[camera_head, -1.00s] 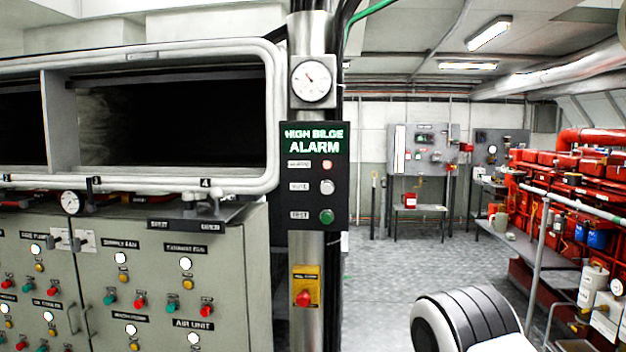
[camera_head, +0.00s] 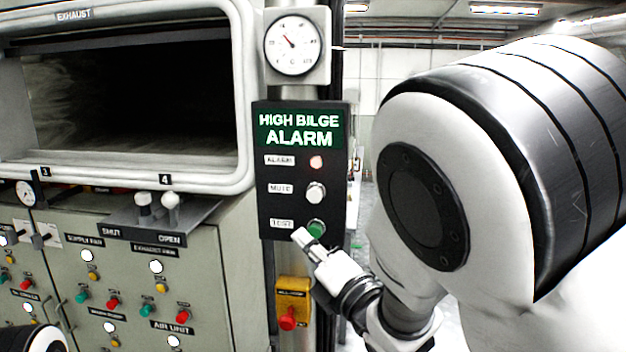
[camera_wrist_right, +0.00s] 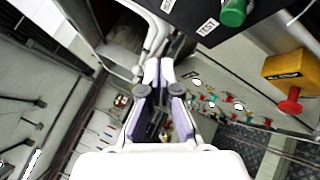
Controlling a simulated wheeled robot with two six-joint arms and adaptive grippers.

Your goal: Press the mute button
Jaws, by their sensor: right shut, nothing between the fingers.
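The mute button (camera_head: 316,192) is a pale round knob beside its MUTE label on the black HIGH BILGE ALARM panel (camera_head: 268,206). My right gripper (camera_head: 302,237) is shut and empty, its tips at the panel's lower edge, below the mute button. The tips overlap the area beside the green test button (camera_head: 316,228); I cannot tell whether they touch the panel. In the right wrist view the closed fingers (camera_wrist_right: 160,68) show, with the green button (camera_wrist_right: 234,12) at the top. The mute button is not visible there. My left gripper is not in view.
A yellow box with a red button (camera_head: 288,318) is below the panel. A gauge (camera_head: 292,44) is above it. A grey control cabinet (camera_head: 135,265) stands left. My right arm covers much of the right side.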

